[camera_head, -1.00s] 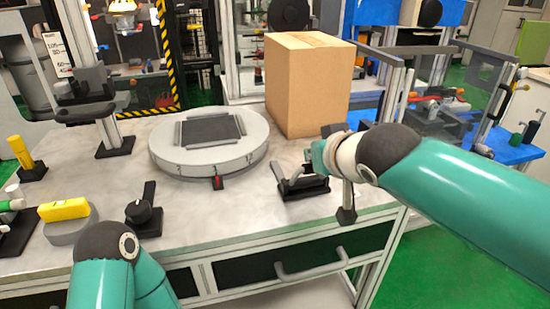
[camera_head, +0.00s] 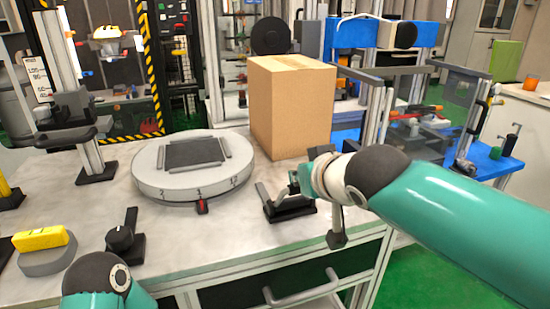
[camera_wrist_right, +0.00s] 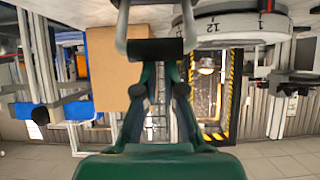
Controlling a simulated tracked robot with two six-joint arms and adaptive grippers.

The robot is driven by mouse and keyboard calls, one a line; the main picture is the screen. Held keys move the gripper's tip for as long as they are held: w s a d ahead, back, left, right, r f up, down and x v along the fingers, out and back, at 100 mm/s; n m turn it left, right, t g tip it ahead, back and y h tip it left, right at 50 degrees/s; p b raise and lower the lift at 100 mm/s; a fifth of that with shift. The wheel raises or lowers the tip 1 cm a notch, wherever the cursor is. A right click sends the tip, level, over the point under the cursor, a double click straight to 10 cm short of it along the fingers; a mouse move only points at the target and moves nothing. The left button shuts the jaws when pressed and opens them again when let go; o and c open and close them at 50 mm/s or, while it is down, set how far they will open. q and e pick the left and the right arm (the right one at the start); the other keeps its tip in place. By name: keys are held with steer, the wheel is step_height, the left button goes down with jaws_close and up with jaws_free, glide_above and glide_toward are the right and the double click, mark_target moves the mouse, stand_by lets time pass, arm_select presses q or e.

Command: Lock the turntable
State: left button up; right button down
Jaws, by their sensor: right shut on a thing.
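The turntable (camera_head: 190,168) is a grey round disc with a dark square plate on top and numbers on its rim. A red marker (camera_head: 202,206) sits at its front edge. To its right is a black lever fixture (camera_head: 288,210) with a grey lever arm. My right gripper (camera_head: 293,182) is at this fixture, partly hidden by my wrist. In the right wrist view its fingers are shut on the black handle bar (camera_wrist_right: 155,50), which has grey arms at both ends. The turntable rim also shows there (camera_wrist_right: 235,28). My left gripper is out of view.
A cardboard box (camera_head: 291,108) stands behind the fixture. A black knob (camera_head: 122,236) and a yellow block on a grey base (camera_head: 40,239) are at the front left of the table (camera_head: 185,236). A drawer handle (camera_head: 300,290) projects below the front edge.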

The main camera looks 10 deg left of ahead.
steer(key=v, duration=1.2)
steer(key=shift+w, duration=0.1)
